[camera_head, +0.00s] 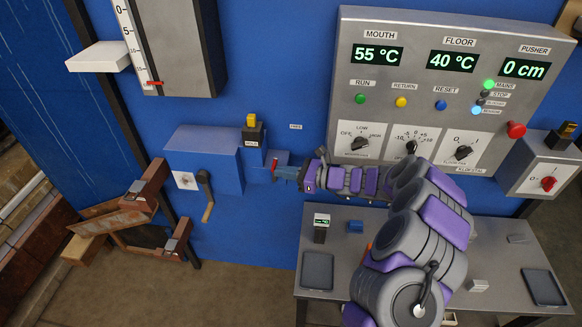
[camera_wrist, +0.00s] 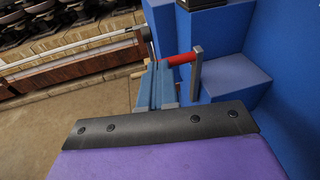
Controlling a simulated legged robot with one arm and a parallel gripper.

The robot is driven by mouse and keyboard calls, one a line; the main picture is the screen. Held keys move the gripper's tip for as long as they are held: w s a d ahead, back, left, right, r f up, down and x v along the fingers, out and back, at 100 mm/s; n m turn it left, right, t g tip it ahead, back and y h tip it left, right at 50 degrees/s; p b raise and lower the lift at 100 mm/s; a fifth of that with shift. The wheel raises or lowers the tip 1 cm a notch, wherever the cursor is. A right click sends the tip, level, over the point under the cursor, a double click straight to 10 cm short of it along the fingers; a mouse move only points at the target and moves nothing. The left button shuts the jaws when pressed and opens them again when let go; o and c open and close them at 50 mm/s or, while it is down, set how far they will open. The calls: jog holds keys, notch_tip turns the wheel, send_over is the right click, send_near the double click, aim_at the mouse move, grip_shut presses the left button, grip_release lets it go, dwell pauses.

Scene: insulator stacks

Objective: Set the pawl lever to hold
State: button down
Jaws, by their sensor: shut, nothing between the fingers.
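The pawl lever, as I take it, is the short red handle (camera_head: 275,163) at the right side of the blue housing (camera_head: 205,158). In the wrist view the red handle (camera_wrist: 181,59) lies roughly level, with its right end at an upright grey bar (camera_wrist: 196,72). My gripper (camera_head: 276,175) is shut and empty, its tips close beside the red handle. In the wrist view the blue fingers (camera_wrist: 157,68) are together, just left of and below the handle; I cannot tell whether they touch it. A small label (camera_head: 295,127) on the blue wall is too small to read surely.
A crank with a wooden grip (camera_head: 207,195) hangs from the housing's front. A black box with a yellow top (camera_head: 252,134) stands above it. The control panel (camera_head: 440,85) is at the right. A grey table (camera_head: 340,250) stands below my arm.

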jog(key=a+h+p, duration=0.1)
jog(key=h+p, duration=0.1)
jog(key=p, duration=0.1)
jog(key=a+h+p, duration=0.2)
jog(key=p, duration=0.1)
jog(key=a+r+n+h+p, duration=0.1)
jog(key=a+h+p, duration=0.1)
jog(key=p, duration=0.1)
jog(key=shift+a+g, duration=0.2)
jog(key=shift+g, duration=0.2)
jog(key=shift+f, duration=0.1)
jog(key=p+v, duration=0.1)
jog(key=v, duration=1.2)
jog(key=shift+d+p, duration=0.4)
jog(key=shift+d, duration=0.05)
jog(key=shift+a, duration=0.15)
